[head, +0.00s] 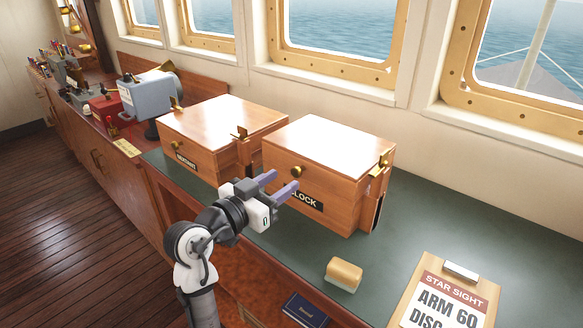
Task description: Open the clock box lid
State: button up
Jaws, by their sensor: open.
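The clock box (330,170) is a wooden box on the green counter, with a dark label reading "LOCK", its first letter hidden by my gripper. Its lid (330,140) lies flat and closed. A brass knob (297,171) sits on its front face, and a brass fitting (381,165) is at its right side. I cannot tell whether a finger touches the box.
A similar labelled wooden box (220,122) stands close on the left. A tan block (343,275) and a "STAR SIGHT" clipboard (447,300) lie on the counter (412,222) to the right. A blue book (305,310) sits low in front. Windows line the back wall.

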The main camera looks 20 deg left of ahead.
aim_at(295, 173)
jog(key=shift+p+x, duration=0.55)
jog(key=shift+x, duration=1.75)
grip_shut()
